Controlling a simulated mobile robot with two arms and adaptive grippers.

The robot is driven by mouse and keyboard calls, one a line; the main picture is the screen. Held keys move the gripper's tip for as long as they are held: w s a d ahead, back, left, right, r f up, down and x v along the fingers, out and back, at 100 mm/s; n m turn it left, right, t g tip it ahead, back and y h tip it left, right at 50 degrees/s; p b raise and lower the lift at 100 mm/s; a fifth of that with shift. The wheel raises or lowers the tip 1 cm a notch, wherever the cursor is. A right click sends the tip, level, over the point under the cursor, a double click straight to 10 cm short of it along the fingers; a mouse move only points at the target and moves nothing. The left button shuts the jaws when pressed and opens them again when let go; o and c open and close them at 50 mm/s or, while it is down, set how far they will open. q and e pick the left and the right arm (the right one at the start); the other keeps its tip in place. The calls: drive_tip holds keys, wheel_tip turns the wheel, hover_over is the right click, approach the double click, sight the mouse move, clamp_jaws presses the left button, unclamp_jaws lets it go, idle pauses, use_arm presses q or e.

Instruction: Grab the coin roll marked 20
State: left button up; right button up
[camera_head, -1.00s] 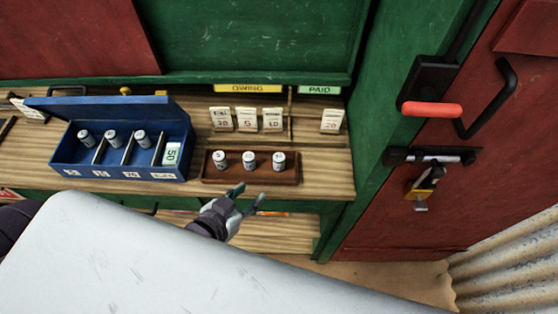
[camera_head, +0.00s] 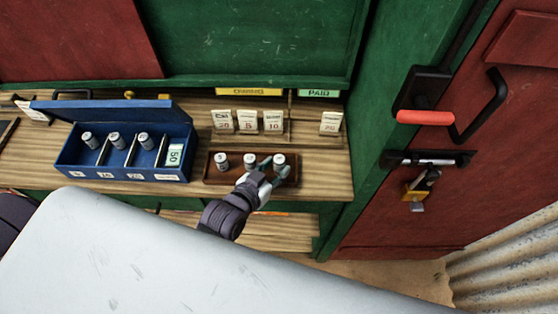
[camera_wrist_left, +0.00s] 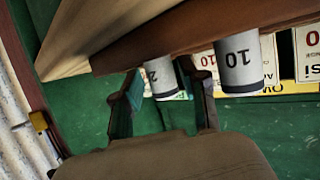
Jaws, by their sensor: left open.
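Three pale coin rolls stand upright in a brown wooden tray (camera_head: 213,178) in the head view: left (camera_head: 221,161), middle (camera_head: 250,160) and right (camera_head: 279,160). Their marks are too small to read there. My left gripper (camera_head: 274,170) is open at the tray's right part. In the wrist view its fingers (camera_wrist_left: 165,98) lie either side of the roll showing a 2. My right gripper is not in view.
A blue box (camera_head: 120,174) with its lid up holds several rolls and a green 50 card (camera_head: 174,155) left of the tray. Tags stand behind the tray under OWING (camera_head: 249,92) and PAID (camera_head: 319,93) signs. A red door (camera_head: 440,190) is at right.

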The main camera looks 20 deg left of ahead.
use_arm(q)
drive_tip(key=x, duration=0.2)
drive_tip(key=shift+w+d+f, duration=0.1)
drive_tip(key=shift+w, duration=0.2)
drive_tip(key=shift+s, duration=0.15)
drive_tip(key=shift+c, duration=1.1)
clamp_jaws()
